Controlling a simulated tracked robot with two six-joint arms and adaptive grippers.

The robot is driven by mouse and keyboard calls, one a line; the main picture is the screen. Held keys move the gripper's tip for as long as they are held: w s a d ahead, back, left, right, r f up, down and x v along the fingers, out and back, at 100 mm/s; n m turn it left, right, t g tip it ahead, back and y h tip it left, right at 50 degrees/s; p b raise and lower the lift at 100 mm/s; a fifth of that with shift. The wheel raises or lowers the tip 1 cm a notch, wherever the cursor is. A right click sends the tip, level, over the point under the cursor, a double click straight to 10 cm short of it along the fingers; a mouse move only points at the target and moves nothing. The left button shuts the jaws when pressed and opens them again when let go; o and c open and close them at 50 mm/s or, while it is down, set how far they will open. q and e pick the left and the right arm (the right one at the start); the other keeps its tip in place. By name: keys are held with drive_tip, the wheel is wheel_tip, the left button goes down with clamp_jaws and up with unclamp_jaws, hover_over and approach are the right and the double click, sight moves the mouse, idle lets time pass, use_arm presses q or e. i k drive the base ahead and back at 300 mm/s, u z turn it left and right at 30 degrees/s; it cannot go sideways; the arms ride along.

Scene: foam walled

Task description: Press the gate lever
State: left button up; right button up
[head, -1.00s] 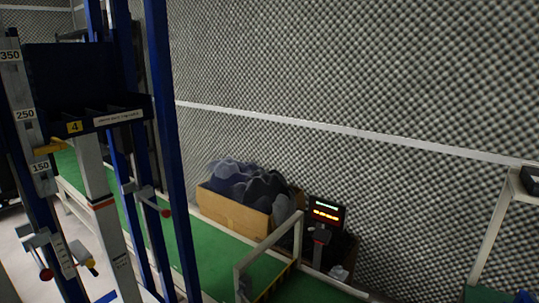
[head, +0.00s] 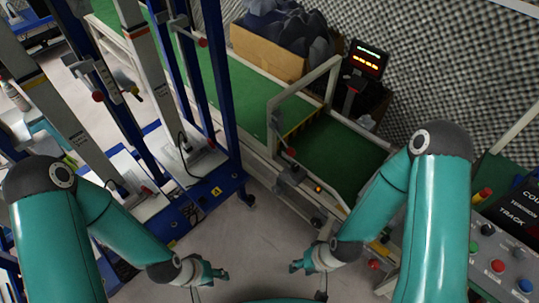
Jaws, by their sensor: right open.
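A pale frame like a gate (head: 272,125) stands across the green conveyor in the head view. A small lever with a red knob (head: 291,151) sits at the conveyor's near edge by this frame. I cannot tell for sure that it is the gate lever. My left gripper (head: 218,273) is low in the picture, over the floor, apart from the lever. Its fingers are too small to tell open from shut. My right gripper (head: 296,267) is open and empty, below the lever in the picture and not touching it.
Blue uprights (head: 219,80) with more red-knobbed levers (head: 98,96) stand at left. A control panel (head: 490,250) with coloured buttons is at right. A cardboard box of grey foam (head: 262,52) and a lit display (head: 366,58) are behind the conveyor. Grey floor (head: 245,215) is clear between.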

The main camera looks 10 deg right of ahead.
sight(291, 153)
drive_tip(key=u, duration=0.25)
drive_tip(key=k, duration=1.25)
drive_tip(key=z, duration=0.55)
drive_tip(key=i, duration=1)
drive_tip(key=u, duration=0.1)
